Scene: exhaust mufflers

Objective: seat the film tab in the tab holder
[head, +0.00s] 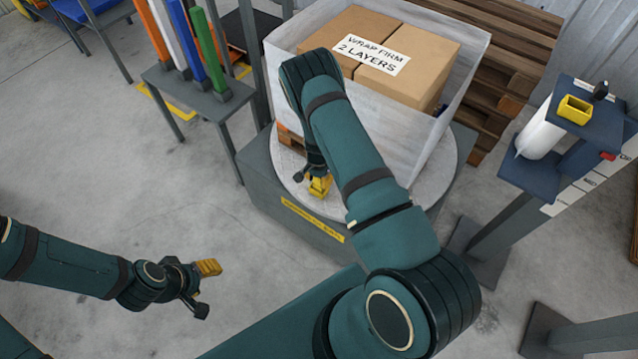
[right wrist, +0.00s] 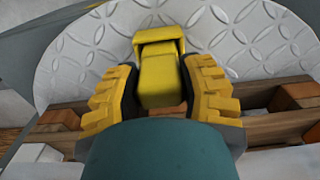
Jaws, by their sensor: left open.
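My right gripper (head: 318,177) reaches down at the near edge of the round turntable, beside the pallet. In the right wrist view, its padded yellow fingers (right wrist: 160,95) close on both sides of a yellow block, which I take as the film tab (right wrist: 159,84). A wider yellow part with a dark recess shows just beyond it; I cannot tell whether it is one piece with the block. My left gripper (head: 198,283) is open and empty over bare floor.
A white-wrapped load of cartons (head: 404,52) stands on the turntable (head: 428,190), close behind my right arm. A white film roll (head: 538,138) is on the right stand. Colored posts (head: 207,55) stand on a table at upper left. Floor at left is clear.

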